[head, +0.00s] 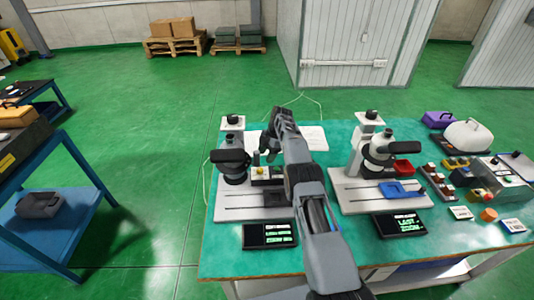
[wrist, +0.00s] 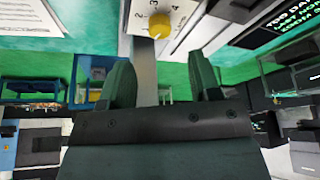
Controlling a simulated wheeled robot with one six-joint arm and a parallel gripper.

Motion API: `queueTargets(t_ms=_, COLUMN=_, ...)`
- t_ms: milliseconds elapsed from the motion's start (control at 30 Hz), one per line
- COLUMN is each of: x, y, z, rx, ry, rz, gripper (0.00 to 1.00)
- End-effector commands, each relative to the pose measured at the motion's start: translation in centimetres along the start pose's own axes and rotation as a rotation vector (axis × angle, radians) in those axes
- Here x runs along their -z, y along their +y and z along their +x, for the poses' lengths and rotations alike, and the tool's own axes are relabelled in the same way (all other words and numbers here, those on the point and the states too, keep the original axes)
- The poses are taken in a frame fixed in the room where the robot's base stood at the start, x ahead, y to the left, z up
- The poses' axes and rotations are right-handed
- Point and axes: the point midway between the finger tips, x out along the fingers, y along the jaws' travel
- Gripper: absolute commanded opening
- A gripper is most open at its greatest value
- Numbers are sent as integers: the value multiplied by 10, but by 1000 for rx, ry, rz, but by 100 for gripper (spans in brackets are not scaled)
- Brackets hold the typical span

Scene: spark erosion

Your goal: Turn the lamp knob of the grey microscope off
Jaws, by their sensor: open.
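The left microscope (head: 232,160) has a dark grey head on a pale stand, on the teal bench. A yellow knob (head: 259,178) sits at its right side. In the wrist view the yellow knob (wrist: 159,25) is on a white dial plate with printed numbers, 2, 3 and 4 among them; I cannot tell its setting. My gripper (head: 264,158) is beside this microscope, near the knob. In the wrist view my gripper (wrist: 161,75) is open and empty. The knob lies beyond the fingertips, toward the top of the picture, and appears apart from them.
A second, paler microscope (head: 375,155) stands right of my arm, with a red block and a blue tray (head: 398,190) by it. Dark displays (head: 268,235) (head: 400,225) lie in front. Small parts crowd the bench's right end. White sheets (head: 312,137) lie behind my gripper.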

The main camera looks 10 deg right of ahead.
Motion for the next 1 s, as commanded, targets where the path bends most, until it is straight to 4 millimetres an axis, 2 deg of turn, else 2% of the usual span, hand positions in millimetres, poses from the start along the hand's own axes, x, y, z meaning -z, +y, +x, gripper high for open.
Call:
queueTargets(t_ms=467, x=-1, y=1, z=-2, rx=-8, ry=-4, rz=-2, gripper=57)
queueTargets(t_ms=600, x=2, y=3, z=-34, rx=-58, ry=-27, rz=-9, gripper=57)
queueTargets(t_ms=800, x=10, y=-9, z=-74, rx=-131, ry=-37, rz=85, gripper=57)
queueTargets(t_ms=1000, x=17, y=-27, z=-84, rx=-198, ry=-26, rz=291, gripper=57)
